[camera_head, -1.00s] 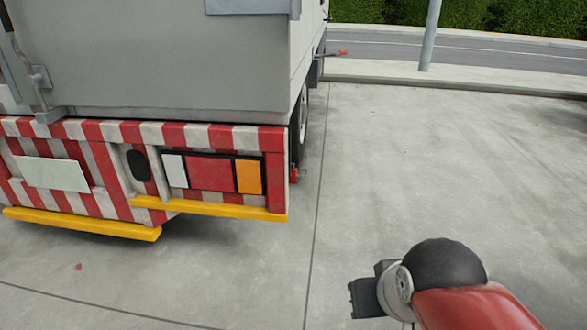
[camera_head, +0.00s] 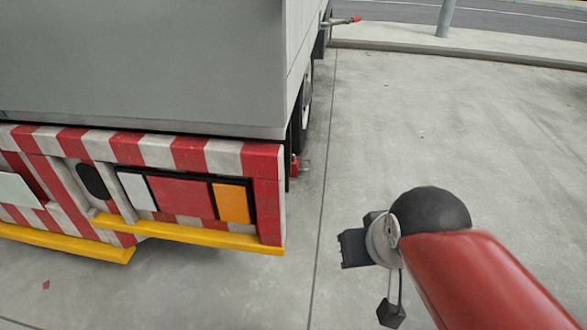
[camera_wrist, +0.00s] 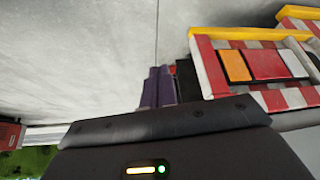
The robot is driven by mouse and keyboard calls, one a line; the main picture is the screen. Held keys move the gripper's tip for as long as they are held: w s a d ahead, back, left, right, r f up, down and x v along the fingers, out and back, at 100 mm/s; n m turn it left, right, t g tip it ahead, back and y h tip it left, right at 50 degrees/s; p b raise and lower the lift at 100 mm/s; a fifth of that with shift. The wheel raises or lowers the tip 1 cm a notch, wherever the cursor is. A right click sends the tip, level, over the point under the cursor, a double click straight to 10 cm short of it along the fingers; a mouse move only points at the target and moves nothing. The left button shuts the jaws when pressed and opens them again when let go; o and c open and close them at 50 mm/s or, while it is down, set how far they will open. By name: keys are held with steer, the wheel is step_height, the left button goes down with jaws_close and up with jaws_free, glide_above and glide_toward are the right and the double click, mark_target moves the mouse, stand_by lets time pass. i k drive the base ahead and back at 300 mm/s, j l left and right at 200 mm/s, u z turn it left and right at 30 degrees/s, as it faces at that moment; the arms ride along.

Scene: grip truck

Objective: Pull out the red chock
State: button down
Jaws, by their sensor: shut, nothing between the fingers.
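A small red piece (camera_head: 295,165) with a grey fitting shows low beside the truck's wheel, just past the rear right corner. It may be the red chock, but most of it is hidden behind the truck's corner. In the wrist view a bit of red (camera_wrist: 173,70) shows just beyond my fingers, against the truck. My gripper (camera_wrist: 158,74) is shut and empty, its two dark fingers side by side. In the head view my gripper's dark end (camera_head: 352,248) is right of the truck and nearer to me than the red piece, apart from it.
The truck's striped rear (camera_head: 190,190) with its yellow lower bar (camera_head: 195,237) fills the left. A red-tipped lever (camera_head: 348,20) sticks out farther along its side. A kerb (camera_head: 400,38) and pole (camera_head: 445,18) stand at the back. The concrete (camera_head: 420,120) on the right is clear.

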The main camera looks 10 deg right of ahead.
mark_target(295, 161)
steer(key=i+l, duration=0.1)
steer(key=i, duration=0.2)
steer(key=i+l, duration=0.4)
steer(key=i+l+u, duration=0.1)
steer(key=i+l, duration=0.3)
steer(key=l, duration=0.15)
steer(key=i+l, duration=0.4)
steer(key=i+l+u, duration=0.1)
steer(key=i+l, duration=0.3)
steer(key=l, duration=0.2)
steer(key=i+l, duration=0.4)
steer(key=l+u, duration=0.05)
steer(key=l, duration=0.05)
